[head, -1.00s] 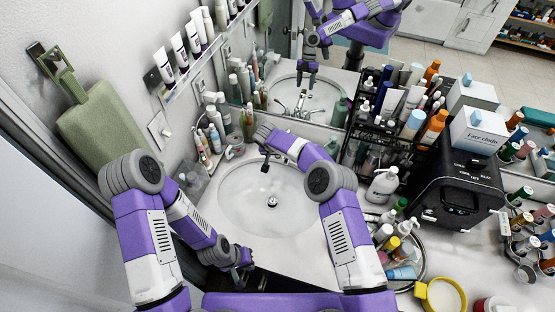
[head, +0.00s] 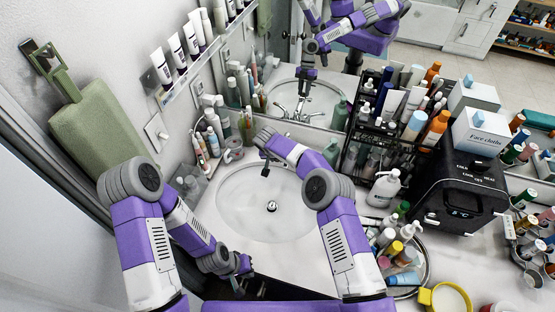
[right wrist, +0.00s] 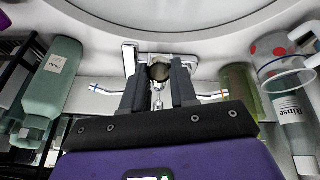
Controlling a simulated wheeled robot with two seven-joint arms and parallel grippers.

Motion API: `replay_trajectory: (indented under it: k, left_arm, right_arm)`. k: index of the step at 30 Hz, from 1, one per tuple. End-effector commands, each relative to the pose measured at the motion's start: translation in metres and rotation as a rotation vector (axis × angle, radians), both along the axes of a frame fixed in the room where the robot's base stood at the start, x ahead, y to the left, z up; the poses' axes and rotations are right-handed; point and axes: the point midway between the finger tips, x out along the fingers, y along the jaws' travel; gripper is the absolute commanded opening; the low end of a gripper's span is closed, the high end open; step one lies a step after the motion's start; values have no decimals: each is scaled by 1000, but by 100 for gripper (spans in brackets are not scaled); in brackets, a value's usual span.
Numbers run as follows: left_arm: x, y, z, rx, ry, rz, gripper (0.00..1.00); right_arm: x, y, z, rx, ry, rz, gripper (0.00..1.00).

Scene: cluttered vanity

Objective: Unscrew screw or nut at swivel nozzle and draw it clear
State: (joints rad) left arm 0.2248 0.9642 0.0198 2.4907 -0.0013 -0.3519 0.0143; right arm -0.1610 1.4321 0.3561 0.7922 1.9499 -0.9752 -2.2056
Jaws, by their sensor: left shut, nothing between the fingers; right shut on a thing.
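My right gripper (right wrist: 158,78) is shut on this piece, with one dark finger on each side. Lever handles with a blue and a red mark stick out behind the fingers. In the head view my right gripper (head: 264,160) is over the back rim of the sink, partly hidden by its own wrist, and the nozzle is too small to make out. My left gripper (head: 243,265) is shut and empty, low at the counter's front edge.
The white sink basin (head: 240,205) is empty below the right gripper. Bottles and tubes (head: 212,140) crowd the left back corner. A soap dispenser (head: 383,188), a round tray of bottles and a black rack (head: 352,150) stand to the right. A mirror is behind.

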Motion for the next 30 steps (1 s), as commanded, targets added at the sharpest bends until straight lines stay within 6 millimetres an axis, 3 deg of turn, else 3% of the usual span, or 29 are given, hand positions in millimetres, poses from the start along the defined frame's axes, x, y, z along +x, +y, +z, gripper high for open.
replay_trajectory:
  k: [2, 3, 8, 14, 24, 30]
  left_arm:
    - [0, 0, 0, 0, 0, 0, 0]
    - [0, 0, 0, 0, 0, 0, 0]
    - [0, 0, 0, 0, 0, 0, 0]
    - [0, 0, 1, 0, 0, 0, 0]
    - [0, 0, 1, 0, 0, 0, 0]
    - [0, 0, 1, 0, 0, 0, 0]
  right_arm:
    - [0, 0, 0, 0, 0, 0, 0]
    - [0, 0, 0, 0, 0, 0, 22]
    - [0, 0, 0, 0, 0, 0, 0]
    - [0, 1, 0, -26, 11, 49, 0]
    - [-1, 2, -1, -205, 68, 375, 0]
    - [-1, 2, -1, -216, 71, 393, 0]
